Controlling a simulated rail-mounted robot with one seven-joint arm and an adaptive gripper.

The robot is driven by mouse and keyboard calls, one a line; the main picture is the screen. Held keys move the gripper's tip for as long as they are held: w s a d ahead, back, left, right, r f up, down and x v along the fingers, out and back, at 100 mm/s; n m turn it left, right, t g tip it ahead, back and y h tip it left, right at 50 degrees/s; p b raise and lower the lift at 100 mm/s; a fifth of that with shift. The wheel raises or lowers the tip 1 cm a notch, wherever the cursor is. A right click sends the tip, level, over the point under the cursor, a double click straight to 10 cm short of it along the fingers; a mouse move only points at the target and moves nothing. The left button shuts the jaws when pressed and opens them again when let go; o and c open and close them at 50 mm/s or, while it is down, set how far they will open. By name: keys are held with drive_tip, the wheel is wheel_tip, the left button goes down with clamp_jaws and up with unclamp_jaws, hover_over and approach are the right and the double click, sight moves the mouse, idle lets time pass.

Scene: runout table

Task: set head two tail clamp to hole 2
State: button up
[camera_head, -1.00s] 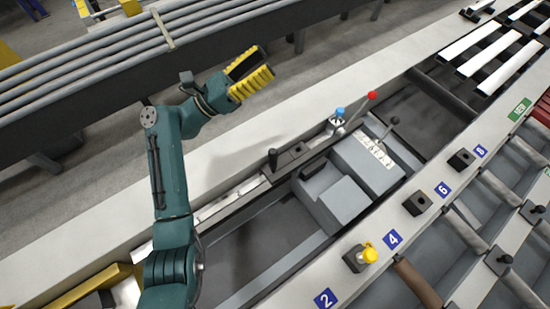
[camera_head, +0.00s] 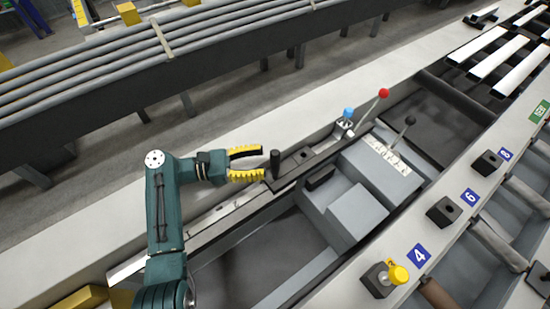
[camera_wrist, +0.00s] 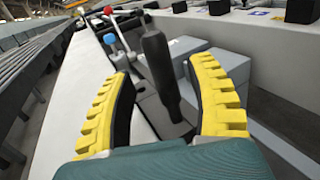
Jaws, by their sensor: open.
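A black upright handle (camera_head: 275,160) stands at the left end of a dark bar with a hole (camera_head: 305,154) on the near rail. I cannot tell for sure whether it is the tail clamp. My gripper (camera_head: 262,163) is open, with yellow ribbed fingers, just left of this handle. In the wrist view the handle (camera_wrist: 160,65) stands between the open fingers (camera_wrist: 163,62), ahead of the palm, with gaps on both sides. A yellow knob (camera_head: 398,274) sits on a black block beside label 4 (camera_head: 421,255). Label 2 is out of view.
Blue-topped (camera_head: 347,114), red-topped (camera_head: 383,93) and black-knobbed (camera_head: 410,120) levers stand right of the handle, near a grey stepped housing (camera_head: 358,212). Black blocks with holes stand beside labels 6 (camera_head: 470,197) and 8 (camera_head: 505,154). Pipes lie on the rack (camera_head: 130,62) behind.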

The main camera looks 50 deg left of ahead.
sight(275, 160)
drive_tip(key=x, duration=0.4)
drive_tip(key=shift+w+d, duration=0.1)
drive_tip(key=shift+w, duration=0.1)
drive_tip(key=shift+c, duration=0.3)
clamp_jaws()
